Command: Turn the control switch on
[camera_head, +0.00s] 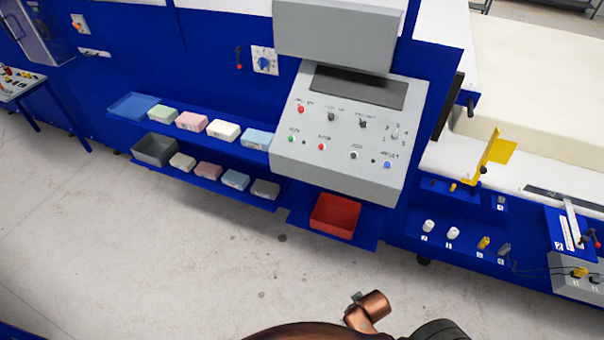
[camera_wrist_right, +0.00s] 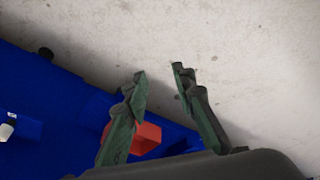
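The grey control console (camera_head: 340,165) stands at the middle of the head view. Its sloped face has a red-topped switch (camera_head: 300,109), two dark switches, left (camera_head: 332,116) and right (camera_head: 362,122), and a pale selector (camera_head: 395,132). Their labels are too small to read, so I cannot tell which is the control switch or how each is set. My right gripper (camera_wrist_right: 160,72) is open and empty in the right wrist view, above the floor and away from the console face. My left gripper is not in view.
Below the console is a red bin (camera_head: 335,216); it also shows in the wrist view (camera_wrist_right: 148,138). Foam blocks (camera_head: 223,130) line shelves at left. A blue rotary knob (camera_head: 264,62) is on the back panel. Free floor (camera_head: 200,260) lies in front.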

